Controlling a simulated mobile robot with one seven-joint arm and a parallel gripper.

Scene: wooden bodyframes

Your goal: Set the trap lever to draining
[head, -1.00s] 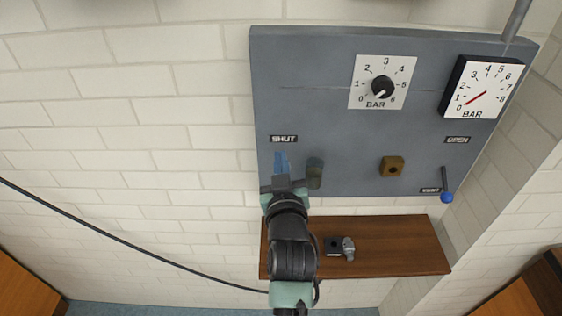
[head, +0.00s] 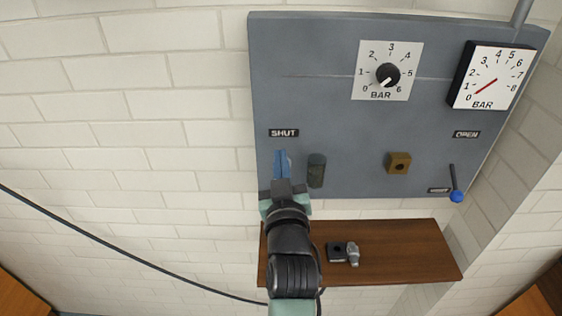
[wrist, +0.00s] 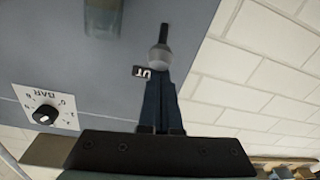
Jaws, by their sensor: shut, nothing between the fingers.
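A lever with a dark stem and a pale grey knob (wrist: 159,57) shows in the wrist view, close to the panel's left edge. It is hidden behind my gripper in the head view. My gripper (head: 282,156) is shut and empty, its blue fingers below the SHUT label (head: 284,133). In the wrist view my fingertips (wrist: 161,82) overlap the knob's near side; I cannot tell whether they touch it. Another lever with a blue knob (head: 457,196) hangs at the panel's lower right beside a small unreadable label. No label reads trap or draining.
The grey panel (head: 330,112) also carries a dial (head: 388,75), a gauge (head: 486,77), an OPEN label (head: 466,134), an olive cylinder (head: 316,170) and a brass block (head: 398,163). A wooden shelf (head: 410,252) below holds small metal parts (head: 352,253).

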